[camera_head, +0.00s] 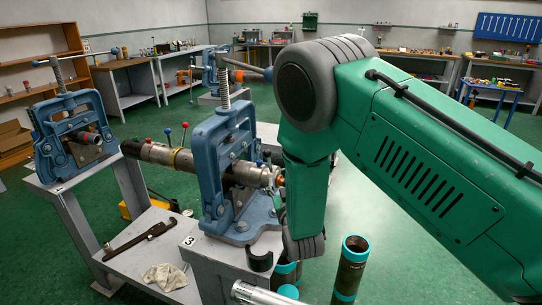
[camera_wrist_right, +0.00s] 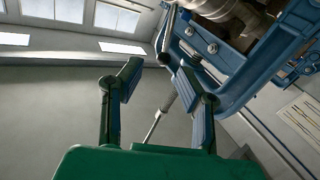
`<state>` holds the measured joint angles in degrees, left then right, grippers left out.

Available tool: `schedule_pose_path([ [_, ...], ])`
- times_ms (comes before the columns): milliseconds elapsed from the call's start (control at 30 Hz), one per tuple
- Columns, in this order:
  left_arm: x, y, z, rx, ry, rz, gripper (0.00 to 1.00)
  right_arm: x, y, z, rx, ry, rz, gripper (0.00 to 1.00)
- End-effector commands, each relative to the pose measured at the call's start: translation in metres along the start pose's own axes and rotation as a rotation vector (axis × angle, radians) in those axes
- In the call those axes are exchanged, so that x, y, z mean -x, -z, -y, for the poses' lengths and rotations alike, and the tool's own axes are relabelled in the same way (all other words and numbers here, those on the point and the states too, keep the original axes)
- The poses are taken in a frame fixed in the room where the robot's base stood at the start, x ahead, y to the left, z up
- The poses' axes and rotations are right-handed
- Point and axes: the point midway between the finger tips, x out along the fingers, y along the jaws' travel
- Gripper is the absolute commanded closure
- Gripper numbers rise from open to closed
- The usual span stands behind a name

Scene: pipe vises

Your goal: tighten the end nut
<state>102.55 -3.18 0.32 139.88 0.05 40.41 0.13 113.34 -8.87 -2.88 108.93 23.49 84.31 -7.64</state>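The pipe (camera_head: 160,153) runs through the blue middle vise (camera_head: 213,165). A small brass-coloured piece, probably the end nut (camera_head: 280,180), shows at the pipe's right end, partly hidden by my right arm. In the right wrist view, a metal pipe end (camera_wrist_right: 225,10) shows at the top, beside the blue vise frame (camera_wrist_right: 235,80); I cannot tell the nut apart there. My right gripper (camera_wrist_right: 156,76) is open, with nothing between its fingers, below and left of that pipe end. In the head view my arm mostly hides it. My left gripper is not in view.
A second blue vise (camera_head: 70,135) stands at left. A wrench (camera_head: 143,237) and a cloth (camera_head: 165,277) lie on the grey bench. A dark pipe with teal bands (camera_head: 350,270) stands upright close below my right arm. Green floor lies open behind.

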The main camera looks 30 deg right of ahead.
Motion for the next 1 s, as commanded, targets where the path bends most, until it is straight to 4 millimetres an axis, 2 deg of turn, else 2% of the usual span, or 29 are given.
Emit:
schedule_pose_path([
  [167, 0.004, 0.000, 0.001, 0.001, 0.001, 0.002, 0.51, -0.033, 0.000, 0.005, 0.000, 0.002, 0.000, 0.69],
  [400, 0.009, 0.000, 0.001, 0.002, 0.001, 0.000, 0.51, -0.088, -0.007, -0.005, -0.008, 0.001, 0.005, 0.69],
  [533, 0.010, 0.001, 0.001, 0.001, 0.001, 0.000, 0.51, -0.111, -0.009, -0.009, -0.011, 0.002, 0.006, 0.69],
  [733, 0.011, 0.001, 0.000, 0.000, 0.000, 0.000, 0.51, -0.130, -0.007, -0.004, -0.006, 0.003, 0.006, 0.69],
  [1000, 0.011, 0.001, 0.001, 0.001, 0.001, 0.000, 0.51, -0.133, -0.003, 0.004, 0.001, 0.004, 0.005, 0.69],
])
